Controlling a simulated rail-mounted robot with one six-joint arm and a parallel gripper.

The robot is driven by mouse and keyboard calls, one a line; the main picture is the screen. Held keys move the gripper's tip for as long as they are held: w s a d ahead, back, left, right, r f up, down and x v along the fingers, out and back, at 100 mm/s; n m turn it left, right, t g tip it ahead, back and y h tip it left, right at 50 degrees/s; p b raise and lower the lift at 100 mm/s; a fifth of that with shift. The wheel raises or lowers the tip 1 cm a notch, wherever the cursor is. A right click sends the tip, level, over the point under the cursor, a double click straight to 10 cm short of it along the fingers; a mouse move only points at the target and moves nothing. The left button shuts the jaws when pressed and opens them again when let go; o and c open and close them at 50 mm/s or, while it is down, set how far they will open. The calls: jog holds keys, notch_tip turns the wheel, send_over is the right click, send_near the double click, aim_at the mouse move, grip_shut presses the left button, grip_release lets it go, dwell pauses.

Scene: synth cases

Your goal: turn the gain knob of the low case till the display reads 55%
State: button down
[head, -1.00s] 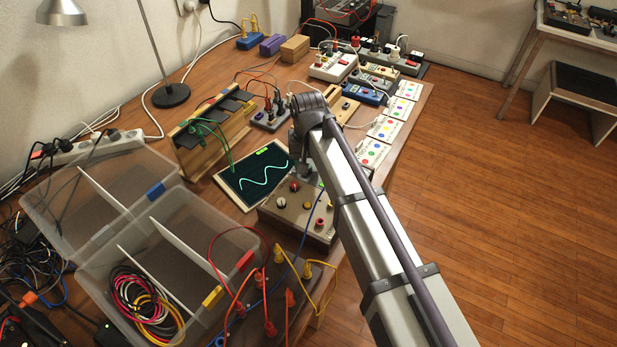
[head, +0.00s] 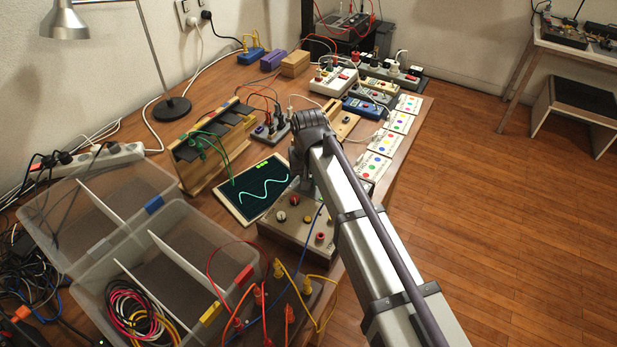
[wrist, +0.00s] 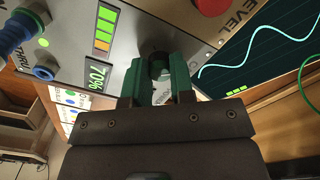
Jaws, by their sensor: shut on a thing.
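A bar of green, yellow and orange segments (wrist: 105,30) lights beside the display. My gripper (wrist: 160,66) points at the panel with its teal fingers shut on the gain knob, which is mostly hidden between them. In the head view my arm covers the gripper's tips and part of the case.
A red LEVEL control (wrist: 212,4) is close to the fingers. A screen with a wave (head: 262,190) lies behind the case. A clear divided bin (head: 165,268) and a dark block with plugged leads (head: 290,292) are nearby.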

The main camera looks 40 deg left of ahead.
jog(key=n, duration=0.4)
jog(key=shift+n, duration=0.4)
jog(key=c, duration=1)
grip_release()
notch_tip(320, 180, up, 11)
jog(key=p, duration=1)
jog(key=shift+f+p, duration=0.1)
jog(key=shift+p, duration=0.3)
